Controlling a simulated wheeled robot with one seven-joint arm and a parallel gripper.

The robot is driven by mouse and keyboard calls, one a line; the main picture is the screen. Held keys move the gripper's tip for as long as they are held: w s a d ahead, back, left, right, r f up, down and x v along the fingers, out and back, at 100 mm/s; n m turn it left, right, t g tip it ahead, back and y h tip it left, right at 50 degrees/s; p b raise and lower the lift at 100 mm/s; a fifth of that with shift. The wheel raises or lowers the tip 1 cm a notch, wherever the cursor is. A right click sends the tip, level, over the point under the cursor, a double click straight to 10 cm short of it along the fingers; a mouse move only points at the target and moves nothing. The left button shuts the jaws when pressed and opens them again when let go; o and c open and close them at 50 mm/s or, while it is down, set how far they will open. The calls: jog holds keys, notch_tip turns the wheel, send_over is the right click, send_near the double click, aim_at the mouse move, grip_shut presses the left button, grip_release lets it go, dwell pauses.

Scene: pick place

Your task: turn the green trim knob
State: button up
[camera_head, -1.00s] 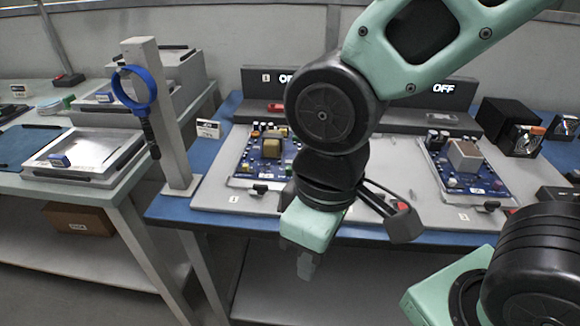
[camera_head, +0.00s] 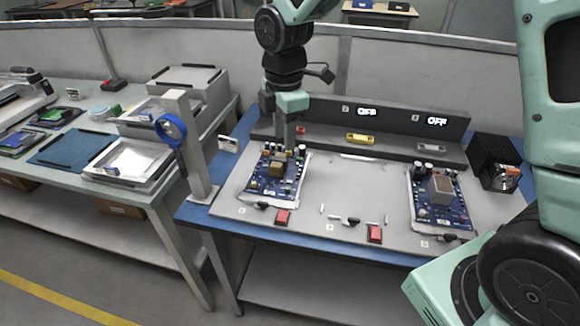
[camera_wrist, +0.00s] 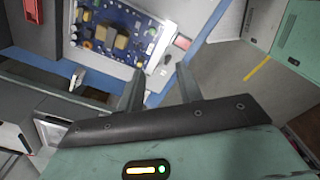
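Two blue circuit boards lie on a light grey panel on the blue-topped bench. The left board (camera_head: 263,187) carries a tan block and several small coloured parts. The right board (camera_head: 450,212) carries a larger grey block. I cannot clearly make out a green trim knob among the small parts. My gripper (camera_head: 285,147) points down near the far edge of the left board, seemingly above it; contact is not clear. In the wrist view the fingers (camera_wrist: 158,88) are apart with nothing between them, and a populated blue board (camera_wrist: 148,32) shows beyond them.
Red buttons (camera_head: 283,216) and black switches line the panel's front. A raised back ledge shows two OFF displays (camera_head: 366,112). A black finned box (camera_head: 495,162) stands at the right. The panel's middle is mostly clear.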

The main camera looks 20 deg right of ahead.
aim_at(288, 188)
jog(key=shift+n, duration=0.5)
jog(key=f, duration=0.5)
jog(key=w+d+f, duration=0.1)
jog(key=f, duration=0.5)
jog(key=f+p, duration=0.1)
jog(key=f, duration=0.5)
jog(key=shift+w+d, duration=0.15)
jog(key=shift+w, duration=0.1)
grip_shut()
